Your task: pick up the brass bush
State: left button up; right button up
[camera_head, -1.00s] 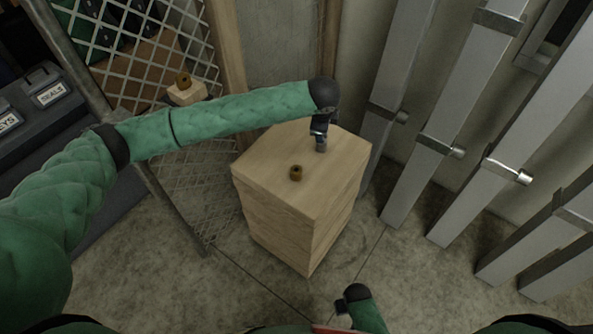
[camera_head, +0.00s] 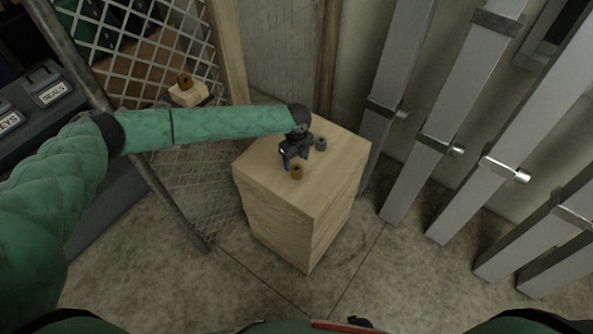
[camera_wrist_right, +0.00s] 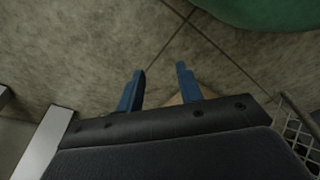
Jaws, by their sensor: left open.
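A small brass bush (camera_head: 297,173) stands on top of the wooden block (camera_head: 262,183), toward its near side. A grey bush (camera_head: 320,144) stands farther back on the same top, to the right. My left gripper (camera_head: 289,163) is open, with blue fingers, just behind and slightly left of the brass bush in the head view. I cannot tell whether a finger touches it. A second brass-coloured piece (camera_head: 184,79) sits on a small pale wooden ledge (camera_head: 188,95) by the mesh. My right gripper (camera_wrist_right: 160,70) is open and empty over the concrete floor.
A mesh gate (camera_head: 195,165) stands to the left of the block. Aluminium rails (camera_head: 455,120) lean against the wall on the right. The floor (camera_head: 400,280) in front is clear.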

aim_at(297, 168)
pick_arm(q)
jog(key=shift+f+p, duration=0.3)
jog(key=f+p, duration=0.1)
jog(key=f, duration=0.1)
jog(key=f+p, duration=0.1)
jog(key=f, duration=0.1)
jog(key=shift+s+p, duration=0.3)
jog(key=shift+s, duration=0.05)
jog(key=shift+f, duration=0.4)
jog(key=c, duration=1.2)
pick_arm(e)
jog(key=s+d+f, duration=0.2)
jog(key=s+f, duration=0.1)
jog(key=s, duration=0.3)
jog(key=shift+d+f, duration=0.15)
pick_arm(q)
jog(key=shift+c, duration=0.2)
pick_arm(e)
jog(key=shift+s+f, duration=0.1)
